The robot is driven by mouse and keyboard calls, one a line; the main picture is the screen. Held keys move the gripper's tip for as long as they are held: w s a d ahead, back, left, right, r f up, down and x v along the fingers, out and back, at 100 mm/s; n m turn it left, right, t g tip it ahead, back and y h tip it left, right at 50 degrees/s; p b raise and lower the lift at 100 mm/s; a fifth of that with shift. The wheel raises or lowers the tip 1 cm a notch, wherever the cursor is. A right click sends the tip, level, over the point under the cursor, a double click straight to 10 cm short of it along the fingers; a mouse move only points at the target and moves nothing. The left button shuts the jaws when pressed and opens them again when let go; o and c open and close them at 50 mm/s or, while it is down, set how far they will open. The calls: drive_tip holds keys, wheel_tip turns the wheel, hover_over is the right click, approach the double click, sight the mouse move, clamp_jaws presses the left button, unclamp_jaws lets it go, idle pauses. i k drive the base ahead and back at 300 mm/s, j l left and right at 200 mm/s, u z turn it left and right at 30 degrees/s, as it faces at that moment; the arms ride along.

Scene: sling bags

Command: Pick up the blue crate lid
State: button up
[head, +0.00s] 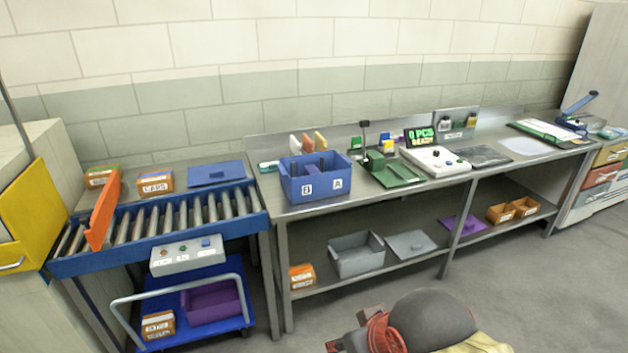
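The blue crate lid (216,173) is a flat blue panel with a small raised handle. It lies on the surface behind the roller conveyor, near its right end, with nothing on top of it. A blue crate (302,190) with white labels and upright dividers stands to the right on the steel bench. Part of my arm shows at the bottom edge, well below and to the right of the lid. My gripper's fingers are not visible.
The roller conveyor (165,223) has an orange bar (104,212) across its left part. Small orange boxes (155,184) sit left of the lid. A blue cart (205,328) stands underneath. A grey lid (411,244) and a purple lid (458,225) lie on the lower shelf.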

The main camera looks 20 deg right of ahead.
sight(232, 170)
drive_tip(key=i+l+u, duration=0.2)
drive_tip(key=i, duration=0.4)
drive_tip(key=i+l+u, duration=0.15)
drive_tip(key=i+l, duration=0.15)
drive_tip(key=i, duration=0.35)
drive_tip(key=i+l+u, duration=0.2)
drive_tip(key=i+l, duration=0.15)
drive_tip(key=i, duration=0.25)
drive_tip(key=i+l+u, duration=0.2)
drive_tip(key=i+l, duration=0.25)
drive_tip(key=i, duration=0.1)
